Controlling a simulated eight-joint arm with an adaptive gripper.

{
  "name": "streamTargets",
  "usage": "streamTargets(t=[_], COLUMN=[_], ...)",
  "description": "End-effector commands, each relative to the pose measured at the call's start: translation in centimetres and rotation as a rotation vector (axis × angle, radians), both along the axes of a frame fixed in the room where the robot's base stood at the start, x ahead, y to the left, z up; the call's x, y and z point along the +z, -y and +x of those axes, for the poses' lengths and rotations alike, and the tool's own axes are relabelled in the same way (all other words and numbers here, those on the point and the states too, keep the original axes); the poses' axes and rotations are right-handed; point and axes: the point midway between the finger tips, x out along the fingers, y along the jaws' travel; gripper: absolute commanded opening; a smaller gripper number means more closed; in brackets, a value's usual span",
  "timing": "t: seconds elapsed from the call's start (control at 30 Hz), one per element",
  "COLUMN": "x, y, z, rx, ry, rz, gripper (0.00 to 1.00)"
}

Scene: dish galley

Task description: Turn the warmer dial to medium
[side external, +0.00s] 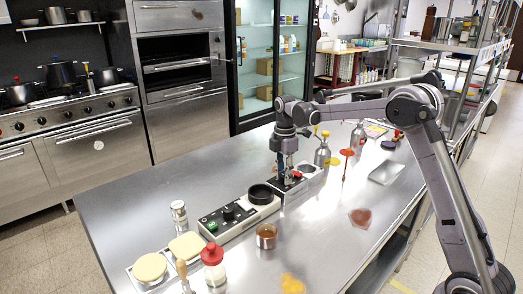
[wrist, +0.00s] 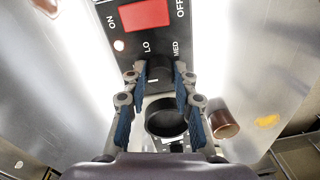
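The warmer (side external: 290,184) is a control panel on the steel counter, with a red switch (wrist: 145,14) marked ON and OFF. Below the switch in the wrist view are the labels LO and MED. In the side view my gripper (side external: 285,178) hides the dial.
A second unit with a green switch (side external: 211,226) and black knobs stands to the left. A black round dish (side external: 259,193) and a copper cup (side external: 266,236) are near. Jars stand at the front left and metal bottles (side external: 322,152) behind. The right-hand counter has free room.

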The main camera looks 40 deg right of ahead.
Motion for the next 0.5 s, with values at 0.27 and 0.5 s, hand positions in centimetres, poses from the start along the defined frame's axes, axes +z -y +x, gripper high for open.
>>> streamTargets(t=[0.27, 0.5], x=[-0.03, -0.03], y=[0.00, 0.01], z=[-0.01, 0.00], rx=[-0.005, -0.073], ry=[0.000, -0.001], rz=[0.000, 0.000], gripper=[0.00, 0.00])
